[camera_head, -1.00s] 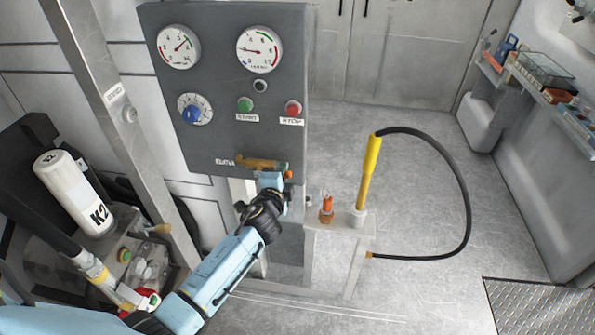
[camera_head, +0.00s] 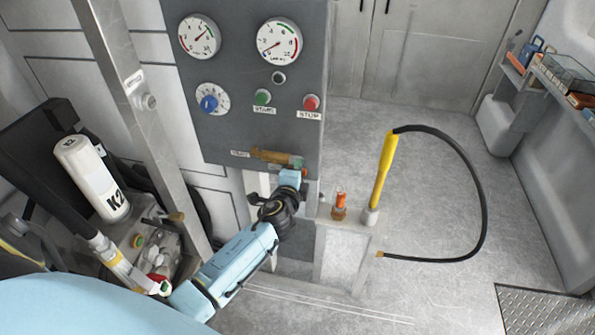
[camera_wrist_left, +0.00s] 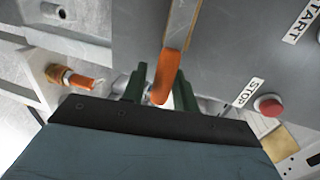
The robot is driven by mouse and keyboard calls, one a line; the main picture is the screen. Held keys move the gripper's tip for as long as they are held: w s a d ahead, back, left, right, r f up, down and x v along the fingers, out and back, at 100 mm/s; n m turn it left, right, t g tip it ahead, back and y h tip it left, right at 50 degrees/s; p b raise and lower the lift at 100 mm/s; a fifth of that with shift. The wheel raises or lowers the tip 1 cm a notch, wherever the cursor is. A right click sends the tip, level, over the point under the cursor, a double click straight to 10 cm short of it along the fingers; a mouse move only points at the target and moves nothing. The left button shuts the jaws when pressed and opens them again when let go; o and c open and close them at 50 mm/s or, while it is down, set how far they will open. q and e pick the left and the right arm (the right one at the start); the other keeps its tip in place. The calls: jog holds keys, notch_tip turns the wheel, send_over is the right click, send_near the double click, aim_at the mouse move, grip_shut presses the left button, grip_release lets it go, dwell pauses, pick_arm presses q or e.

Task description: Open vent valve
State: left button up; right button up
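The vent valve has a brass-orange lever (camera_head: 272,157) at the bottom edge of the grey control panel (camera_head: 235,135), beside a small label. The lever lies roughly level in the head view. My left gripper (camera_head: 292,178) is just below the lever's right end and partly hides the area there. In the left wrist view the orange lever end (camera_wrist_left: 163,80) hangs between the two dark green fingers of my left gripper (camera_wrist_left: 160,85). A gap shows between lever and fingers, so the gripper looks open around it. My right gripper is not in view.
Right of my gripper stand an orange-tipped fitting (camera_head: 340,205) and a yellow handle (camera_head: 383,170) with a black hose. Floor beyond is clear.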

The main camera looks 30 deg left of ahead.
pick_arm(q)
jog(key=shift+o, duration=0.7)
jog(key=shift+r, duration=0.1)
jog(key=shift+s+d, duration=0.1)
jog(key=shift+s, duration=0.1)
jog(key=v, duration=1.3)
jog(key=shift+p, duration=0.45)
